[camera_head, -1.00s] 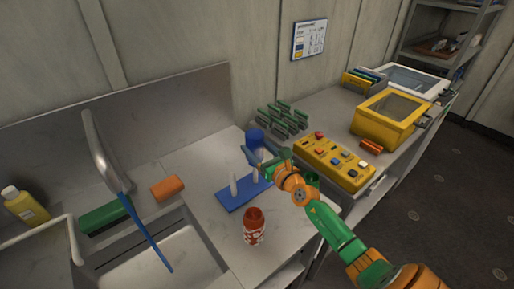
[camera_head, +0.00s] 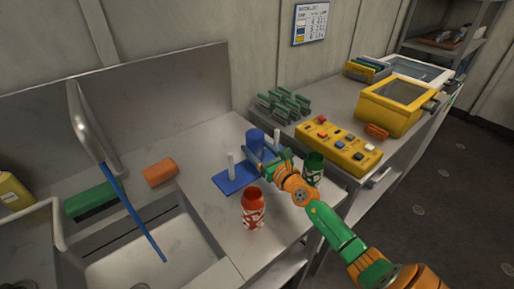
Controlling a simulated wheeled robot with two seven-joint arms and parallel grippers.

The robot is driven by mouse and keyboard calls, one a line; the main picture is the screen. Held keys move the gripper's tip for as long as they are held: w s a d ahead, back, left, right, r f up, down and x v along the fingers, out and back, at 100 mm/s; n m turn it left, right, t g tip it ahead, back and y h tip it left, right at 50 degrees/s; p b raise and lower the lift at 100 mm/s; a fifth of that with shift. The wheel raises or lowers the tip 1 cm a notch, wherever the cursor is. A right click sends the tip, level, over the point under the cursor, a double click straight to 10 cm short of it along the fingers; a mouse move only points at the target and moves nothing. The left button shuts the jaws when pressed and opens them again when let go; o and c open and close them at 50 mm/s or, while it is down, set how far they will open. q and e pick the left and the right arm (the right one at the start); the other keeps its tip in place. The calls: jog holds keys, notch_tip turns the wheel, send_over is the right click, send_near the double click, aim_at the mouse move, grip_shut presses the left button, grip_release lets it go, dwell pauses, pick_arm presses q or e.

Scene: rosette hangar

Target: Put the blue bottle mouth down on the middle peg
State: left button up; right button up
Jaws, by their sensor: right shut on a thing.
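The blue bottle (camera_head: 255,138) stands between two white pegs in the head view, one on the left (camera_head: 231,166) and one on the right (camera_head: 275,143). My right gripper (camera_head: 254,156) is shut on it from the right. The bottle looks roughly upright. Its lower part is hidden by the gripper, and its mouth is out of sight. The middle peg does not show, so I cannot tell whether the bottle is around it or just above it. The blue peg base (camera_head: 230,183) lies on the counter. My left gripper is not in view.
A red bottle (camera_head: 252,210) stands in front of the base. A green bottle (camera_head: 314,170) is beside my right arm. The sink (camera_head: 150,265) and faucet (camera_head: 85,125) are left. A yellow button box (camera_head: 338,148) and green rack (camera_head: 283,105) are behind.

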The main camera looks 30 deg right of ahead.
jog(key=shift+f+b, duration=0.55)
jog(key=o, duration=1.2)
jog(key=shift+s+a+p, duration=0.1)
jog(key=shift+s+p, duration=0.35)
jog(key=shift+s, duration=3.15)
jog(key=shift+w, duration=0.1)
